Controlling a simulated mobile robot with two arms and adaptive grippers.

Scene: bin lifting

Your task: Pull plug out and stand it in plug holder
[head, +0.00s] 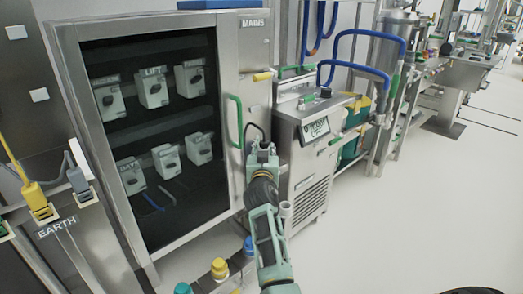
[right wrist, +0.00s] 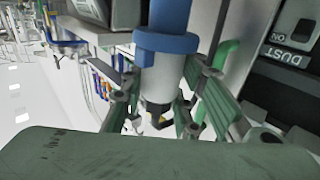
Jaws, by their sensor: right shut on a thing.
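My right gripper (head: 262,150) reaches to the right side of the steel cabinet, by the machine with a display. In the right wrist view its fingers (right wrist: 157,98) are closed around a plug (right wrist: 166,43) with a blue collar and a pale grey body. In the head view the gripper hides most of this plug, and I cannot tell whether it sits in a socket. A dark cable curves near the gripper. Coloured round pieces, blue (head: 248,246), yellow (head: 220,267) and teal (head: 183,288), stand at the bottom; whether they belong to the plug holder is unclear. My left gripper is out of view.
The cabinet (head: 226,60) has a dark window with several labelled switches and a green handle (head: 234,120). The machine (head: 306,170) stands close on the right. A panel marked EARTH (head: 57,228) is at left with a yellow plug (head: 37,200). Open floor lies at right.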

